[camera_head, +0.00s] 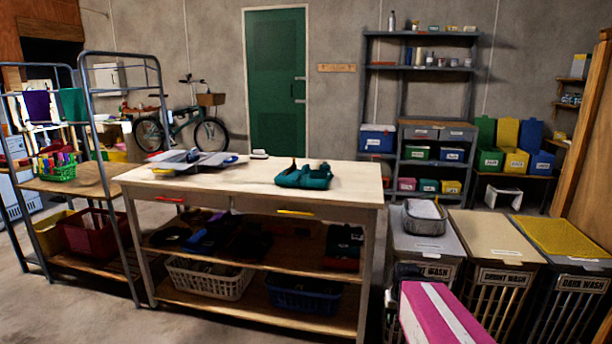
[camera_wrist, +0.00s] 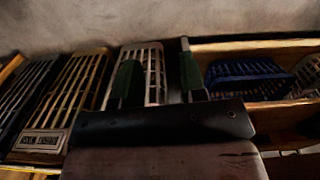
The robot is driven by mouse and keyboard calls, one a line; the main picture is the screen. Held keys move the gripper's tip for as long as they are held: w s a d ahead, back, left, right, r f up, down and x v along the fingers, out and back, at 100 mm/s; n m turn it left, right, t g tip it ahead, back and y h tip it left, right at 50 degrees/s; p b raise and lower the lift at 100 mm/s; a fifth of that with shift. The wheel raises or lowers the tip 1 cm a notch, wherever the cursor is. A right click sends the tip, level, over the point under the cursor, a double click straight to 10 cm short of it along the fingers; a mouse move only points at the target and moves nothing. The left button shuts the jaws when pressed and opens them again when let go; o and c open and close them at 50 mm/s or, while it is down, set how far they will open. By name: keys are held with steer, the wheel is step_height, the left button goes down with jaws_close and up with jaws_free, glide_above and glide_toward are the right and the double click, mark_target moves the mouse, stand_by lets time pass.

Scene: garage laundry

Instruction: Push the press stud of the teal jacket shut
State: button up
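The teal jacket (camera_head: 304,178) lies bunched on the pale top of the wooden workbench (camera_head: 240,178), right of its middle, in the head view. Its press stud is too small to make out, so I cannot tell whether it is open or shut. The jacket is not visible in the wrist view. My gripper (camera_wrist: 158,82) shows in the wrist view with its two green fingers well apart and nothing between them. It is away from the jacket, facing the laundry hampers and the bench's lower shelf. The fingers are not visible in the head view.
Grey tools or boards (camera_head: 190,162) lie on the bench's left part; bare top separates them from the jacket. Hampers with lids (camera_head: 500,237) stand right of the bench, a grey basket (camera_head: 424,222) on one. A metal rack (camera_head: 128,190) stands left. A blue basket (camera_wrist: 245,78) sits low.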

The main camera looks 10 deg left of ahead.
steer(key=shift+c, duration=0.3)
jaws_close()
stand_by(1.6)
